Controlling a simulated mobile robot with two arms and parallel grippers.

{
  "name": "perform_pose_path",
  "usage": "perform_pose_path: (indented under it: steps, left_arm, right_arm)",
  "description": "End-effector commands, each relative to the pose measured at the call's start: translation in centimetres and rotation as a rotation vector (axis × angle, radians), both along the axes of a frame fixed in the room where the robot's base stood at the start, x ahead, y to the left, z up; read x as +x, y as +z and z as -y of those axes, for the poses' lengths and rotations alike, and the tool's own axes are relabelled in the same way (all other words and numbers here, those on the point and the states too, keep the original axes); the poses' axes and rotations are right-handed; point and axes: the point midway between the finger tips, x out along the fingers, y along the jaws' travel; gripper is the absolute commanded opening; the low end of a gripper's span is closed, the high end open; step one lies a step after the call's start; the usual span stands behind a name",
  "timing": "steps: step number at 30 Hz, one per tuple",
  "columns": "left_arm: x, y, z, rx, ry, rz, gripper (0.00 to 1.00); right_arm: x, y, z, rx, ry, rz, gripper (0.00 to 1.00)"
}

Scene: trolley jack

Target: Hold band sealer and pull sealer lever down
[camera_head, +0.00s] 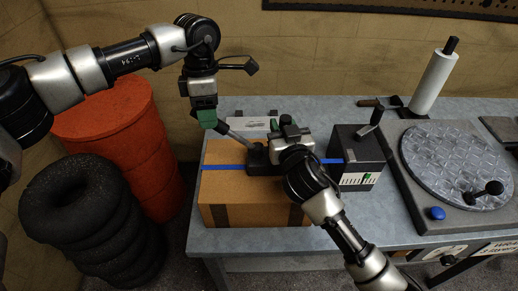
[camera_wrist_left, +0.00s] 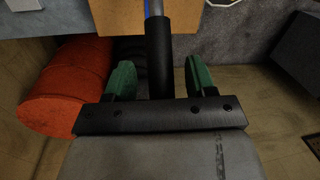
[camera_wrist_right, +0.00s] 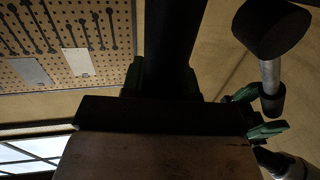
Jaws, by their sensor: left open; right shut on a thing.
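The band sealer (camera_head: 258,158) is a dark block on the blue band on top of a cardboard box (camera_head: 235,208). Its lever (camera_head: 240,137), a grey rod with a black grip, slants up to the left. My left gripper (camera_head: 209,122) is open at the lever's upper end. In the left wrist view the black grip (camera_wrist_left: 158,60) stands between the green fingers, with gaps on both sides. My right gripper (camera_head: 288,130) is shut on the sealer's dark part, which fills the space between its fingers in the right wrist view (camera_wrist_right: 172,45). My right wrist hides some of the sealer.
A dark box with a gauge (camera_head: 357,160) stands close right of the cardboard box. A turntable (camera_head: 455,165) and a white roll (camera_head: 433,82) are further right on the grey table. A red barrel (camera_head: 115,135) and stacked tyres (camera_head: 85,215) stand on the floor at left.

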Motion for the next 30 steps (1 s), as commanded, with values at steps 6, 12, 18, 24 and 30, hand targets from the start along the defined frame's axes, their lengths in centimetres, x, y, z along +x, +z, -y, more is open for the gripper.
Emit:
perform_pose_path:
  steps: [6, 12, 18, 24, 30]
  left_arm:
    - [-0.2, -1.7, 0.0, 0.001, 0.000, 0.000, 0.55]
    - [-0.3, -2.0, 0.0, 0.001, 0.000, 0.000, 0.55]
    - [-0.3, -2.0, 0.0, 0.000, 0.000, 0.000, 0.49]
    - [-0.3, -1.9, 0.0, 0.000, 0.000, 0.000, 0.19]
    - [-0.3, -1.9, 0.0, 0.000, 0.000, 0.001, 0.00]
  right_arm:
    - [0.0, 0.0, 0.0, -0.001, -0.001, -0.001, 0.00]
    - [0.0, -0.1, 0.0, -0.001, -0.001, -0.001, 0.00]
    - [0.0, -0.1, 0.0, -0.001, 0.000, -0.001, 0.00]
    - [0.0, -0.1, 0.0, -0.001, 0.000, -0.001, 0.00]
    - [0.0, 0.0, 0.0, -0.001, 0.000, -0.001, 0.00]
